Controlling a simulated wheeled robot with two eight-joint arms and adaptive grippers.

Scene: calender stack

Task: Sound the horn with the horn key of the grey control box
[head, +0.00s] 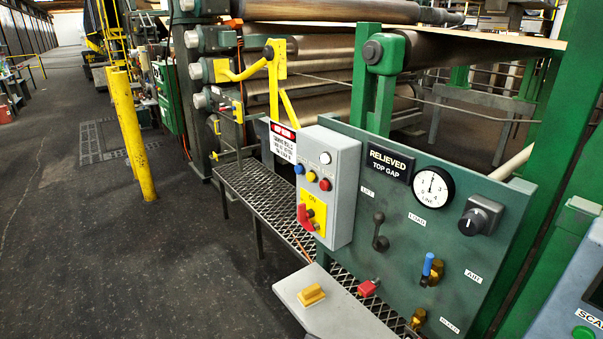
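The grey control box (343,200) stands upright at the left edge of the green panel in the head view. Its front carries a white button (325,158) at the top. Below are a blue button (299,169), a yellow button (311,177) and a red button (324,185). Lower down, a red handle (306,218) sits on a yellow plate (319,207). The small labels are too small to read, so I cannot tell which one is the horn key. Neither of my grippers shows in the head view.
The green panel (400,270) beside the box carries a gauge (433,187), a black lever (380,232), a black knob (474,220) and a blue-handled valve (431,268). A grey plate with a yellow block (311,295) juts out below. A metal grating (262,205) runs behind. Open floor lies left.

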